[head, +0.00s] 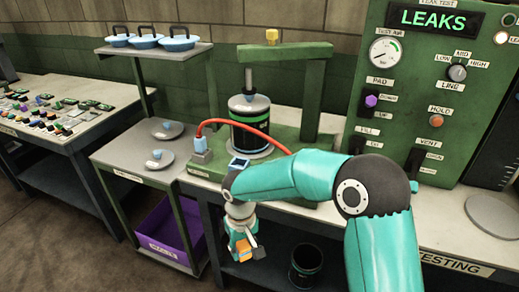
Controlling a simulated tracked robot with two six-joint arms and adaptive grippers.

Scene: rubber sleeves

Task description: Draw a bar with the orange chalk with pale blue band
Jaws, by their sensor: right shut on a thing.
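My right gripper (246,246) hangs at the end of my teal arm, in front of the testing bench's front edge, pointing down. It is shut on a small orange piece (242,253), which looks like the orange chalk. The fingers cover part of it, and I cannot make out a pale blue band. My left gripper is not in view. No drawn bar is visible.
The green press (315,90) holds a dark canister (249,135). The leak-test panel (440,110) stands at right. A dark bin (306,262) is under the bench. A grey stand (120,158) bears dishes, with a purple crate (168,226) below. A cluttered table (62,138) is at left.

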